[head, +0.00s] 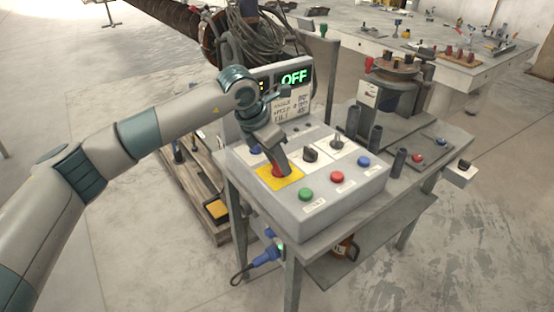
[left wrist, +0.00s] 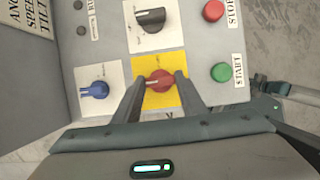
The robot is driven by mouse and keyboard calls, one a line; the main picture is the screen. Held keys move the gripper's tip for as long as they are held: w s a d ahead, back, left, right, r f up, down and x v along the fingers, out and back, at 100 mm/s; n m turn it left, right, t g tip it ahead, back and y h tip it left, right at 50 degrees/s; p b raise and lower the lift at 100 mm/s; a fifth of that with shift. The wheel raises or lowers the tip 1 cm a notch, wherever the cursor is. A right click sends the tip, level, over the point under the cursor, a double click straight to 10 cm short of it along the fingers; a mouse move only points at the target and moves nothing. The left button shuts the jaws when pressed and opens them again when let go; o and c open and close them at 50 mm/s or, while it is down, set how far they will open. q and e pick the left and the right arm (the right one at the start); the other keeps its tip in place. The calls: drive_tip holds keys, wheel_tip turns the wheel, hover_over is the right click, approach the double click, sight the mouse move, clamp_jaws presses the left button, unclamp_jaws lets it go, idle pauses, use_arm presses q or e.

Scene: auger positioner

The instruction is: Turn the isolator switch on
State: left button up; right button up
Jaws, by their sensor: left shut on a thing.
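The isolator switch is a red rotary knob on a yellow plate, set in the sloped top of a grey control box. In the left wrist view the red knob (left wrist: 160,80) lies between the two fingers, with its handle running across from one finger to the other. In the head view the yellow plate (head: 291,178) shows, while my gripper hides most of the knob. My left gripper (head: 280,168) reaches down onto the knob and is shut on it; its fingers also show in the left wrist view (left wrist: 160,88).
The control box (head: 335,195) also bears a green button (head: 306,194), a red button (head: 337,177), a blue button (head: 363,161) and black knobs (head: 311,155). A display (head: 294,77) behind reads OFF in green. Black upright posts (head: 375,138) stand right of the box.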

use_arm(q)
drive_tip(key=shift+f+m+b, duration=0.1)
drive_tip(key=shift+m+b, duration=0.4)
drive_tip(key=shift+b, duration=0.05)
drive_tip(key=shift+w+m+g+h+b, duration=0.15)
drive_tip(key=shift+m+g+h+b, duration=0.15)
drive_tip(key=shift+m+b, duration=0.3)
drive_tip(key=m+g+b, duration=0.2)
drive_tip(key=m, duration=0.3)
drive_tip(key=shift+w, duration=0.15)
drive_tip(key=m+g+b, duration=0.1)
drive_tip(key=m, duration=0.1)
drive_tip(key=shift+w+m, duration=0.1)
drive_tip(key=shift+m, duration=0.2)
drive_tip(key=m+g, duration=0.1)
drive_tip(key=m, duration=0.1)
drive_tip(key=shift+r+m, duration=0.2)
drive_tip(key=shift+m, duration=0.2)
drive_tip(key=m+g+y, duration=0.1)
drive_tip(key=m, duration=0.2)
drive_tip(key=shift+w+d+p, duration=0.1)
drive_tip(key=shift+w+p, duration=0.05)
drive_tip(key=shift+p, duration=0.15)
drive_tip(key=shift+m+g+y, duration=0.3)
drive_tip(key=shift+m, duration=0.8)
use_arm(e)
wheel_tip(320, 180, up, 6)
drive_tip(key=w+g, duration=0.1)
drive_tip(key=shift+w+d, duration=0.2)
drive_tip(key=shift+d, duration=0.05)
